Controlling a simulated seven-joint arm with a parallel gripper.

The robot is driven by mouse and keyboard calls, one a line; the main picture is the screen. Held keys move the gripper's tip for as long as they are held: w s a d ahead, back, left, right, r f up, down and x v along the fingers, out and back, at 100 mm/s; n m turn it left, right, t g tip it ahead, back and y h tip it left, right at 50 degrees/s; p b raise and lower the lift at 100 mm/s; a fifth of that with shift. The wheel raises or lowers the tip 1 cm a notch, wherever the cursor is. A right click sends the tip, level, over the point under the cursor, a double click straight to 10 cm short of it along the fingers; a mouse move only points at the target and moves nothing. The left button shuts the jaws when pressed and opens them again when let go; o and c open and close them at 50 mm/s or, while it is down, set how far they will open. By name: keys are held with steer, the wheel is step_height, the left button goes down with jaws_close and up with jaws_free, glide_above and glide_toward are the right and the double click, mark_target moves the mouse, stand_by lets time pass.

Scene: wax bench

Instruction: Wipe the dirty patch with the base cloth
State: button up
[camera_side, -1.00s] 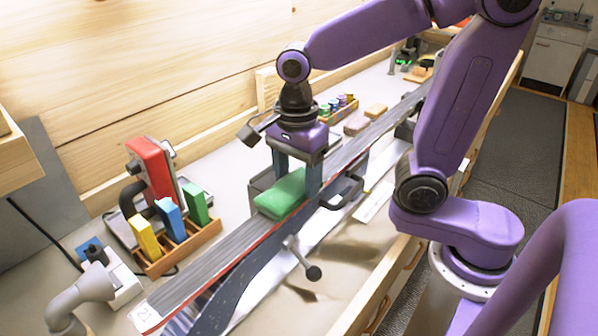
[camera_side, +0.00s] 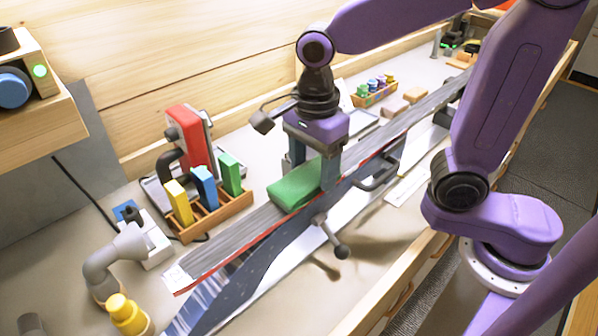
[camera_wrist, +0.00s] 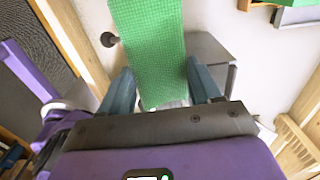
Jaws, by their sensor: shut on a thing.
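My gripper (camera_side: 315,178) is shut on the green base cloth (camera_side: 294,186), a thick textured pad. In the side view the cloth is at the top face of the long grey ski (camera_side: 235,238), about mid-length. It looks to rest on the ski, but I cannot tell how firmly. In the wrist view the cloth (camera_wrist: 150,45) extends forward from between the fingers of my gripper (camera_wrist: 162,85) and hides the ski below. I cannot make out a dirty patch on the bare part of the ski; it may be under the cloth or gripper.
A wooden rack (camera_side: 215,217) with yellow, blue and green blocks stands left of the ski, beside a red iron (camera_side: 190,137). A black-knobbed clamp handle (camera_side: 340,251) sticks out at the front. A tray of small bottles (camera_side: 375,92) stands behind. The ski's near end is clear.

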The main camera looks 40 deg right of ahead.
steer(key=d, duration=0.7)
steer(key=shift+d, duration=0.1)
step_height(320, 180, up, 8)
steer(key=shift+r, duration=0.15)
steer(key=shift+d, duration=0.1)
